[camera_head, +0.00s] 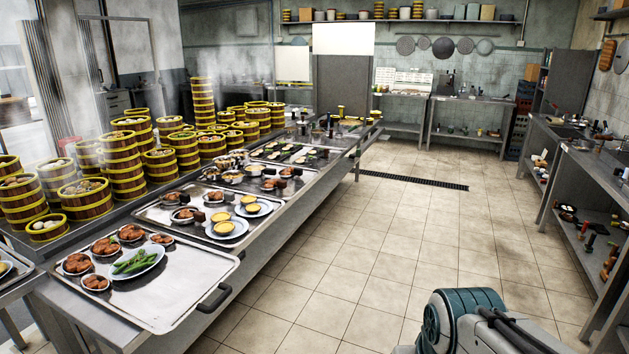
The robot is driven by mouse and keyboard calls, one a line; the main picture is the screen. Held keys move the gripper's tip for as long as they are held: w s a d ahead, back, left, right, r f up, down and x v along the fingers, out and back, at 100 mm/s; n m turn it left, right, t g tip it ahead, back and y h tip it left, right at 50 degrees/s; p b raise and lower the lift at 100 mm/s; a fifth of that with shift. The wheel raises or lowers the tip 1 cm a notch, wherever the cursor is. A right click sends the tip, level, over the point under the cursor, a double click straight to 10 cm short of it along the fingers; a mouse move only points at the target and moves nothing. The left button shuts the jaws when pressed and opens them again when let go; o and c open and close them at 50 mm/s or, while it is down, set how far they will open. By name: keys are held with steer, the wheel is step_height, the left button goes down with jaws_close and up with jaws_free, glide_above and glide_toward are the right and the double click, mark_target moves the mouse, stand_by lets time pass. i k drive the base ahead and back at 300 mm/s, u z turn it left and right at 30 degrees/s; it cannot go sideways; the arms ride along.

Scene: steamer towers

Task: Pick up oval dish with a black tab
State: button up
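An oval white dish of green vegetables (154,257) lies on the nearest tray; I make out no black tab on it. On the second tray, several small dishes have dark blocks beside or on them, such as a dish of brown food (184,216) and a dish with a yellow item (223,228). More small dishes with dark tabs (270,184) sit on the tray behind. They are too small to tell which is oval and carries its own tab. My gripper is not in view; only part of my arm shows at the bottom right.
The nearest tray (190,290) has a dark handle at its right corner. Bamboo steamer towers (122,165) stand along the counter's left side. The tiled floor (350,270) right of the counter is clear. A steel counter with a lower shelf (575,225) runs along the right.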

mark_target(292, 171)
steer(key=u, duration=0.05)
steer(key=i, duration=4.1)
steer(key=z, duration=0.05)
